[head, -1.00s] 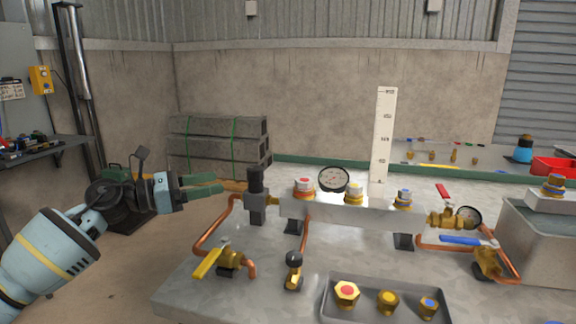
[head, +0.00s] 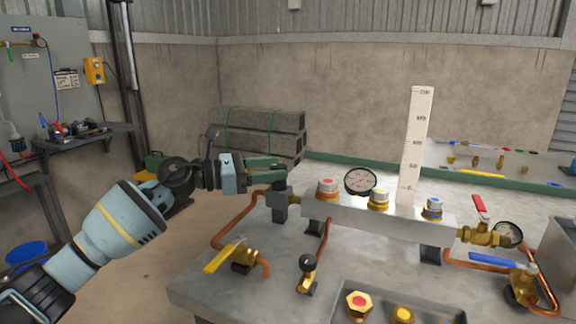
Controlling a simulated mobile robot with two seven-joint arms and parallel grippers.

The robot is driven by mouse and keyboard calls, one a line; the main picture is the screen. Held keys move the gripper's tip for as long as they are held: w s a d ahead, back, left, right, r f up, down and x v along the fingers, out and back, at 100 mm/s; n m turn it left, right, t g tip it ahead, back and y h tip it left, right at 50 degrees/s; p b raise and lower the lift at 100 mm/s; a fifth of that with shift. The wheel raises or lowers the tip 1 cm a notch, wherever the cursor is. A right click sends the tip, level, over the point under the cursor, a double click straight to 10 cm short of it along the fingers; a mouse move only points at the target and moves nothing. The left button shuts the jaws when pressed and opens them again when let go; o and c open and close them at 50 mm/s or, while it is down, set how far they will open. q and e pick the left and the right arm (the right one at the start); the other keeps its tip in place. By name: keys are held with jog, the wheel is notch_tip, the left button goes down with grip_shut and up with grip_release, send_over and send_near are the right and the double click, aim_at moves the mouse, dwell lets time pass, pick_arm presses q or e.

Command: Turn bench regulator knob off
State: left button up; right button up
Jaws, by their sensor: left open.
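A dark regulator (head: 280,206) with an upright black knob (head: 279,187) stands at the left end of the bench manifold. My left gripper (head: 280,169) comes in from the left with its green fingers level, at the top of this knob. The fingers are open and hide the knob's upper part. I cannot tell whether they touch it or lie on either side of it. My right gripper is not in view.
The manifold (head: 390,216) carries capped fittings and a round gauge (head: 360,181). A yellow-handled valve (head: 243,257) and a small black-topped valve (head: 307,268) stand in front. A white scale (head: 417,140) rises behind. A tray (head: 350,290) of fittings lies at the front.

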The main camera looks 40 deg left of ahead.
aim_at(284, 165)
pick_arm(q)
jog(key=x, duration=0.3)
jog(key=shift+w+d+r, duration=0.1)
jog(key=shift+w+d, duration=0.35)
jog(key=shift+w, duration=0.05)
